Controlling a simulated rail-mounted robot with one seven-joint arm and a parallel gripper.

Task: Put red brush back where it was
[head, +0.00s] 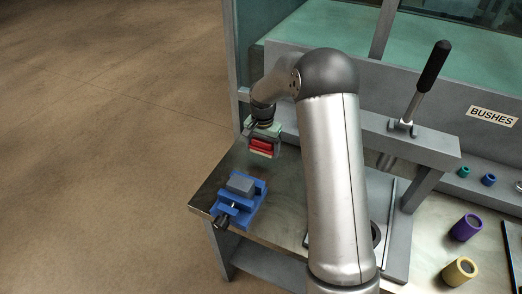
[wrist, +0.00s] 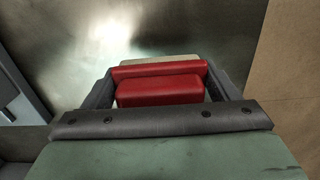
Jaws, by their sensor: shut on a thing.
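The red brush (head: 262,146) is held in my gripper (head: 262,143), with a pale bristle strip showing along its lower edge. In the wrist view the red brush (wrist: 160,90) sits between the two dark fingers of my gripper (wrist: 168,92), its pale bristle edge beyond it. My gripper is shut on the brush and appears to be above the left end of the metal bench (head: 213,181), behind the blue vise. The brush's original place cannot be told from these frames.
A blue vise (head: 236,205) with a grey block stands at the bench's left front corner. A black-handled lever (head: 432,68) rises from the grey beam at right. Purple (head: 466,227) and yellow (head: 460,270) bushes stand at the right, below the BUSHES label (head: 491,117).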

